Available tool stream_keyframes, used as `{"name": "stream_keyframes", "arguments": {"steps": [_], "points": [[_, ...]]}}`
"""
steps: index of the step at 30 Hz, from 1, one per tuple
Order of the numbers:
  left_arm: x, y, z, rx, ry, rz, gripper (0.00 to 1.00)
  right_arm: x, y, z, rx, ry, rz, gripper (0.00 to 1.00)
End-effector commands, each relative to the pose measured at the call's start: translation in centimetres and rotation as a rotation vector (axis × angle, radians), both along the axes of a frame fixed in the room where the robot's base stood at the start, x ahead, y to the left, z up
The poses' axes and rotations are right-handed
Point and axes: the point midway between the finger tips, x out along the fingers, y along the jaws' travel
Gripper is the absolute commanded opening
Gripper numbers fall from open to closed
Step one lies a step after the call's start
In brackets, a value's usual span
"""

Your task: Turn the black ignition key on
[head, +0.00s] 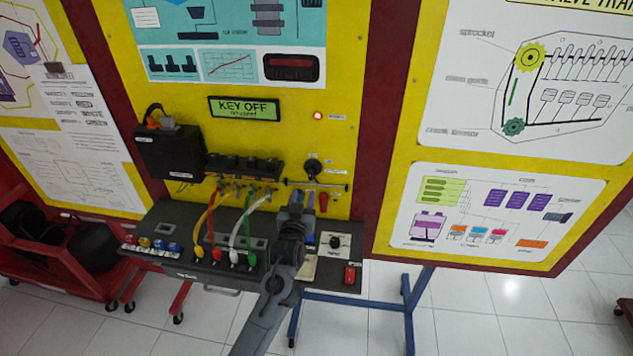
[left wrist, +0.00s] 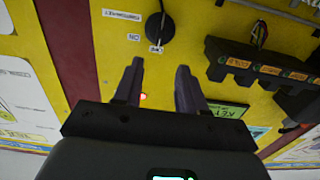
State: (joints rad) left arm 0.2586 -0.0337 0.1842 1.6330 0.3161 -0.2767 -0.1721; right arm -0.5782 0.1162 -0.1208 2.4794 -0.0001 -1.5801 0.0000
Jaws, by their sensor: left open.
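The black ignition key (head: 313,167) sits on the yellow panel, right of the row of black connectors. In the left wrist view the dark round key switch (left wrist: 161,28) is at the top, with small ON and OFF labels beside it. My left gripper (head: 296,199) is in front of the panel, below the key. In the left wrist view the two fingers of my left gripper (left wrist: 160,68) are apart with nothing between them, and the key lies beyond the tips. The display (head: 244,108) reads KEY OFF. My right gripper is not in view.
A red lamp (head: 318,115) glows above the key. Black connectors (head: 245,166) with coloured cables (head: 212,215) are left of the gripper. A dark shelf (head: 190,252) with a black knob (head: 335,241) and a red switch (head: 350,275) juts out below.

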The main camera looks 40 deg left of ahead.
Motion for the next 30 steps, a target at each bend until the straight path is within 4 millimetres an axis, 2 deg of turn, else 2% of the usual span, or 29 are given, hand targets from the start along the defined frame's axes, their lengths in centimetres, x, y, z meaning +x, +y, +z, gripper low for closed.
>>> {"name": "stream_keyframes", "arguments": {"steps": [18,24,30], "points": [[7.6,3.8,0.3,0.001,-0.004,-0.001,0.4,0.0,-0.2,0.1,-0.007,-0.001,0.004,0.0],[9.0,4.5,0.3,0.0,-0.004,-0.001,0.4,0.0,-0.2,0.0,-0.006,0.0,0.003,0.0],[9.4,4.8,0.2,0.0,-0.004,0.0,0.4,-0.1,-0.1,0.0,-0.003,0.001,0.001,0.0]]}}
